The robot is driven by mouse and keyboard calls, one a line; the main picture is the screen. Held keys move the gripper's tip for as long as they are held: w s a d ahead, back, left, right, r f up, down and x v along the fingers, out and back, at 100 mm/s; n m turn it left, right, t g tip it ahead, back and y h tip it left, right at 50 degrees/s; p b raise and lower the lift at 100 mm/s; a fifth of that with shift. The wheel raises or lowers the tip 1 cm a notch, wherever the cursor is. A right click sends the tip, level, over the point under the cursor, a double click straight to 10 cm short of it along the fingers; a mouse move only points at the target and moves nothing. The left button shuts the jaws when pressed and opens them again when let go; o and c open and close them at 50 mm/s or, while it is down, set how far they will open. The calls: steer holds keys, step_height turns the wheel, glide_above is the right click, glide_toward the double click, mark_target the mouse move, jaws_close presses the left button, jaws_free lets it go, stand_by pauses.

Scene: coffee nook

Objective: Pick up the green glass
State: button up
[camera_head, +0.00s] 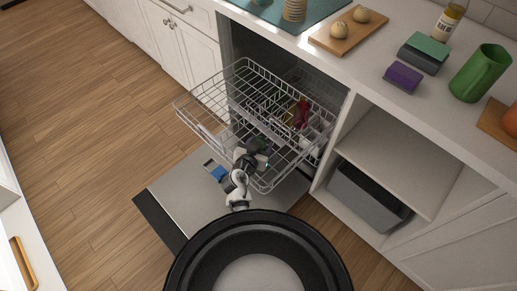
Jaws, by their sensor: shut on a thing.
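My gripper (258,156) is at the front right of the pulled-out upper dishwasher rack (215,112). It is shut on a small green thing, which appears to be the green glass (264,146). Only a little of the glass shows; the gripper, my arm and the rack wires hide the rest. I cannot tell whether it touches the rack. More green shows deeper in the rack, behind the wires, beside a red item (301,113).
The dishwasher door (180,195) is folded down, with a blue item (218,173) on it. The counter holds a green pitcher (480,73), a wooden board (349,32) and sponge-like blocks (403,77). A grey bin (367,197) sits on the lower shelf. Wood floor at left is clear.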

steer(key=c, duration=0.5)
steer(key=shift+r, duration=0.1)
steer(key=shift+c, duration=0.2)
